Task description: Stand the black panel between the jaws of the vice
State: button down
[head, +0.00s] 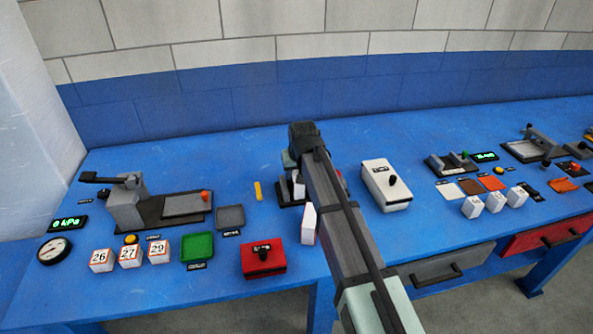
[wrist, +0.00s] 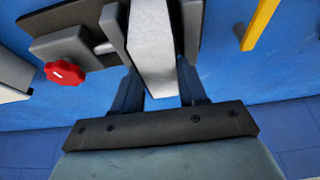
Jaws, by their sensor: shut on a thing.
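My gripper (wrist: 160,95) is shut on a slab (wrist: 155,45) at the vice. The slab's visible face is pale grey; no black face shows. In the wrist view the slab runs between the two grey jaws of the vice (wrist: 70,42), which has a dark base and a red knob (wrist: 66,72). A narrow dark gap seems to show beside the left jaw; contact with the right jaw is unclear. In the head view the slab is a small pale patch (head: 299,187) over the vice base (head: 284,200). My arm hides much of the vice.
A yellow bar (head: 258,190) lies left of the vice. A white box (head: 386,185) stands right. A grey tray (head: 230,217) and green tray (head: 198,247) are left.

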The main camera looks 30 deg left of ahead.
dwell(0.4)
jog(key=shift+c, duration=1)
grip_release()
jog(key=shift+r, duration=4.2)
